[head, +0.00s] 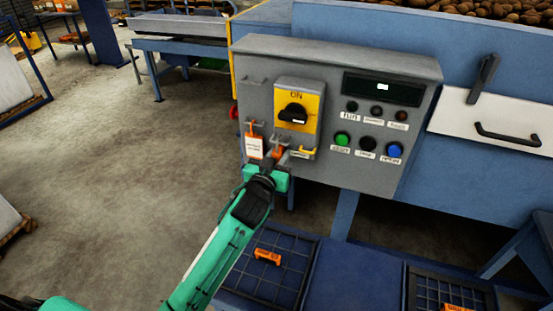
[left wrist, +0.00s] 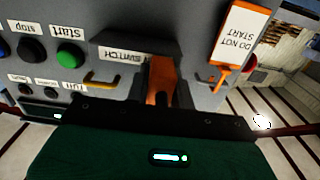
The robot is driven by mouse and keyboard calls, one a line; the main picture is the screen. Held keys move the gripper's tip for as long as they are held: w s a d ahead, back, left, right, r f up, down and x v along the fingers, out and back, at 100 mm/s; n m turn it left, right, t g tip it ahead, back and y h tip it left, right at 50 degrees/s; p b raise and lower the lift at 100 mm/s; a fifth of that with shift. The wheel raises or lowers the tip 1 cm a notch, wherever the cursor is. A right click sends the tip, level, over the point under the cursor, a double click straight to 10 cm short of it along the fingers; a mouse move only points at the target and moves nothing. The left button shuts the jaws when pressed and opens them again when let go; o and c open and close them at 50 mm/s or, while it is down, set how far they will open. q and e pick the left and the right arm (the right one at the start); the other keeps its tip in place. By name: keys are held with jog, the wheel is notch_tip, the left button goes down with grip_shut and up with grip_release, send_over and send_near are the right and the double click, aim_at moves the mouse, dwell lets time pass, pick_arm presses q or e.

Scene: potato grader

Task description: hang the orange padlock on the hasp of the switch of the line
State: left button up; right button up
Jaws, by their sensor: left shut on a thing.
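My left gripper (head: 272,172) is shut on the orange padlock (head: 278,152), just below the switch on the control box. The padlock's orange body (left wrist: 161,80) shows between the fingers in the left wrist view. It is close under a grey bracket, and I cannot tell whether it is touching or hooked on it. The yellow switch (head: 297,105) has a black knob and reads ON. A small yellow hook (head: 308,153) sits beside the padlock, by a white label; it also shows in the left wrist view (left wrist: 100,80). The hasp is not clearly distinguishable. My right gripper is not in view.
A white-and-orange "do not start" tag (head: 254,147) hangs left of the padlock. Green (head: 342,139), black and blue (head: 394,150) buttons are on the box's right. A gridded tray (head: 300,290) below holds an orange piece (head: 267,257). Open floor lies left.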

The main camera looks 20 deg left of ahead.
pick_arm(q)
jog(key=shift+f, duration=0.3)
jog(key=o, duration=1)
jog(key=shift+s+f+b, duration=0.15)
jog(key=shift+s+b, duration=0.15)
jog(key=shift+s, duration=0.35)
jog(key=s+b, duration=0.1)
jog(key=s, duration=0.5)
jog(key=s+b, duration=0.2)
jog(key=s, duration=0.4)
jog(key=shift+s+a, duration=0.2)
jog(key=shift+s, duration=0.1)
